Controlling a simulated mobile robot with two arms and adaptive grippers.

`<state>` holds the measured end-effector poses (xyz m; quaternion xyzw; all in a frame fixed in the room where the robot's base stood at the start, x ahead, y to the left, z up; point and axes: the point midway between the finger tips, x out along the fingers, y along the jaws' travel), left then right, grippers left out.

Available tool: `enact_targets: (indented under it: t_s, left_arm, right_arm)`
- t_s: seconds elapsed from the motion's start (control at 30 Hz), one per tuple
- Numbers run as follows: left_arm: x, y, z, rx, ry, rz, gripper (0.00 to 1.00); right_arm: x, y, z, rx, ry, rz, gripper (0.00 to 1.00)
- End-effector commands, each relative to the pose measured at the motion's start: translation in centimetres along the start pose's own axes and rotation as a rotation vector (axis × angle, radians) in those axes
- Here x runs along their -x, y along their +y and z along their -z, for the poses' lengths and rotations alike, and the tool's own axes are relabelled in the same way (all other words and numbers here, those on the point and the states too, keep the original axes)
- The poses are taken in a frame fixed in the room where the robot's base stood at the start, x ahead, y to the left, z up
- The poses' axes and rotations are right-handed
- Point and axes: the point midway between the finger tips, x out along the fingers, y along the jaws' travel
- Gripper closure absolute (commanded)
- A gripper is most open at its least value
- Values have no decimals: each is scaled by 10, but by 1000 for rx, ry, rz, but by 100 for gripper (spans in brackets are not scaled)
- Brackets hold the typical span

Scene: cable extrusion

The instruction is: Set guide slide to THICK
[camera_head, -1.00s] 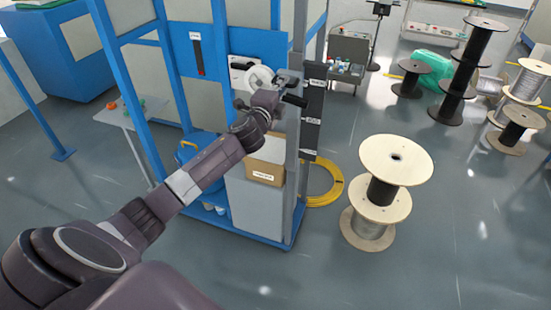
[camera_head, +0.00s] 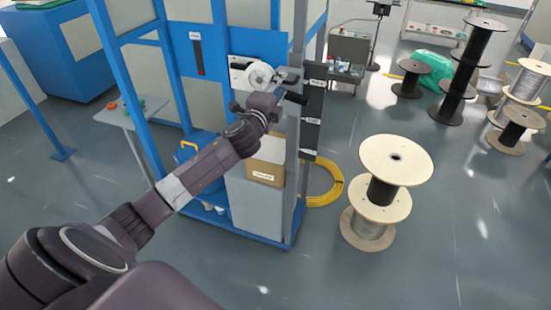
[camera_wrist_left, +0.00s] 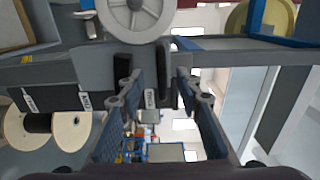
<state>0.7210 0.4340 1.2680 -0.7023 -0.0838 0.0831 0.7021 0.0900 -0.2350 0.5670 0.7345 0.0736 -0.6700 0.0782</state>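The guide slide is a black vertical strip (camera_head: 313,112) with several white labels, on the right post of the blue frame in the head view; the label text is too small to read surely. Its black handle (camera_head: 295,98) sticks out near the upper label. In the left wrist view the strip (camera_wrist_left: 55,72) runs sideways at left, and a dark handle-like piece (camera_wrist_left: 163,88) appears between the fingers. My left gripper (camera_wrist_left: 160,92) is open, its fingers apart on either side of that piece; contact cannot be told. My right gripper is not in view.
A white wheel (camera_head: 258,76) sits just behind my left gripper. A cardboard box (camera_head: 266,160) stands below it inside the frame. A yellow cable coil (camera_head: 326,184) and wooden spools (camera_head: 392,160) are on the floor to the right. Open floor lies in front.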

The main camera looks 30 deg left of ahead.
Motion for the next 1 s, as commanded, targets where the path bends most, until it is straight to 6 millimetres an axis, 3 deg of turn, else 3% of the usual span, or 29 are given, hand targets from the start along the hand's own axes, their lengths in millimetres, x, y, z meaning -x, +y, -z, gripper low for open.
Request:
enact_targets:
  t_s: [0.6, 1.0]
  left_arm:
    - [50, 1, 0, 1, 1, -1, 68]
    - [55, 0, 0, 0, 0, 0, 68]
  right_arm:
    - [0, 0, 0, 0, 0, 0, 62]
    - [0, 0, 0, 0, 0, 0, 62]
